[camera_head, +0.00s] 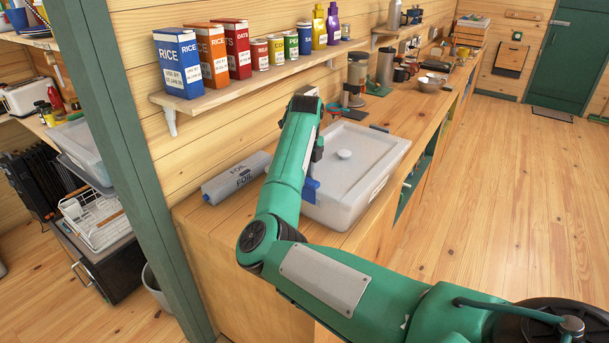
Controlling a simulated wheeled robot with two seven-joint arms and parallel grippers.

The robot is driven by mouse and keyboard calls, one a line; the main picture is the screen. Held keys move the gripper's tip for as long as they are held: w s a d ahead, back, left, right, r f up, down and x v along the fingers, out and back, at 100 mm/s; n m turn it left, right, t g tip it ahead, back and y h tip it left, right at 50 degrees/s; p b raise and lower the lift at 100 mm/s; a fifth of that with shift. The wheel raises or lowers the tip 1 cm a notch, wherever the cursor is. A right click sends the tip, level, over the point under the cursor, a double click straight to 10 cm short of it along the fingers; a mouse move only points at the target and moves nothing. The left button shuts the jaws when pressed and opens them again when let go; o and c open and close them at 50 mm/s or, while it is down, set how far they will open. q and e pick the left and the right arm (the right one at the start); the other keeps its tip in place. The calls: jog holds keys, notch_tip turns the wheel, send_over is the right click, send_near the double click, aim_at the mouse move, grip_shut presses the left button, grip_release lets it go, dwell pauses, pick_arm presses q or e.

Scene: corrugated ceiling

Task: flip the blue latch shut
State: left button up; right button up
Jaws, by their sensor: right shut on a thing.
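A translucent grey storage box (365,150) with a round knob on its lid stands on the wooden counter. A blue latch (311,191) shows on its near left side, partly behind my forearm. My right arm comes in from the lower right and bends up in front of the box's left side. My right gripper (317,168) is mostly hidden by the forearm. Its dark part is right at the near blue latch, and it is shut on it. My left gripper is out of view.
A foil box (236,178) lies left of the storage box. A wall shelf (250,82) above holds rice boxes, cans and bottles. A green post (130,160) stands at left. Jars and a bowl (430,84) stand farther along the counter. The floor at right is clear.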

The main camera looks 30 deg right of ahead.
jog(key=o, duration=1)
notch_tip(320, 180, up, 14)
jog(key=b, duration=0.3)
jog(key=shift+d+f, duration=0.1)
